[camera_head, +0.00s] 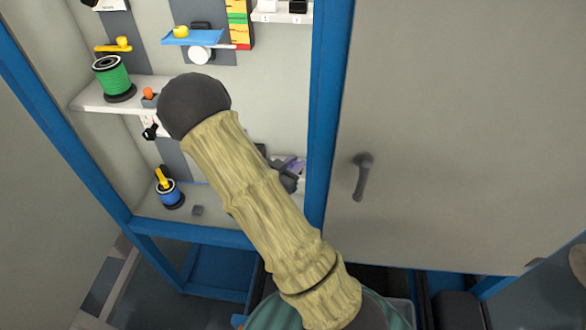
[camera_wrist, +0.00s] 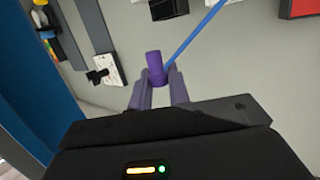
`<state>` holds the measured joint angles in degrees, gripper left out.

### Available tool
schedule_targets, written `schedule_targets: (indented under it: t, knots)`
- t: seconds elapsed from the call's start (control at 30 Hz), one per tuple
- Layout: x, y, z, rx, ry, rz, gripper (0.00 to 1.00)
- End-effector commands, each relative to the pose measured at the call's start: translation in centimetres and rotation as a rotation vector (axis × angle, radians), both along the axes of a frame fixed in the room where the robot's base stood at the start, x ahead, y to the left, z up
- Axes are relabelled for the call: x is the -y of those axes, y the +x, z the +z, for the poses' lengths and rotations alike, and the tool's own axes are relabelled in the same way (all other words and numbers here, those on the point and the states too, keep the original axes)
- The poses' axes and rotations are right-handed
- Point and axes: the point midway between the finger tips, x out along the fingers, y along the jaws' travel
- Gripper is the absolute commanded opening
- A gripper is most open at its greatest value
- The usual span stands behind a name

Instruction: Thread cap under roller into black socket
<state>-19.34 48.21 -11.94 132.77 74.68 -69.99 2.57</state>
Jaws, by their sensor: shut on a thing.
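My gripper (camera_wrist: 158,92) is shut on a purple cap (camera_wrist: 155,66) in the wrist view. A blue cable (camera_wrist: 195,44) runs from beside the cap up and to the right. In the head view my gripper (camera_head: 290,178) is small and partly hidden by my arm, close to the cabinet's right post. A small black fitting (camera_wrist: 97,76) sits on a white plate, left of and apart from the cap; it also shows in the head view (camera_head: 150,131). I cannot tell whether it is the socket. I cannot tell which part is the roller.
The blue-framed cabinet (camera_head: 325,110) holds a green spool (camera_head: 112,76) on a white shelf and a blue spool (camera_head: 170,192) lower down. Yellow knobs and a blue bracket (camera_head: 192,37) are higher up. A grey door (camera_head: 450,130) with a dark handle (camera_head: 361,176) stands to the right.

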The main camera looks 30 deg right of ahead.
Motion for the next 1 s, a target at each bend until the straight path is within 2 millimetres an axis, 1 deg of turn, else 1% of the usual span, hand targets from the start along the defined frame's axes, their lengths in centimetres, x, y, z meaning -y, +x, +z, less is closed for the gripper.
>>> schedule_targets:
  t: [0.53,0.6,0.7,0.83,1.0]
  knots:
    - [3.0,4.4,-0.3,0.000,-0.001,0.000,0.00]
    - [2.9,4.4,-1.5,-0.002,-0.001,0.001,0.00]
    - [2.9,4.4,-2.5,-0.001,0.000,0.001,0.00]
    - [2.9,4.4,-3.4,0.000,0.000,0.001,0.00]
    - [2.9,4.4,-3.8,0.000,0.000,0.001,0.00]
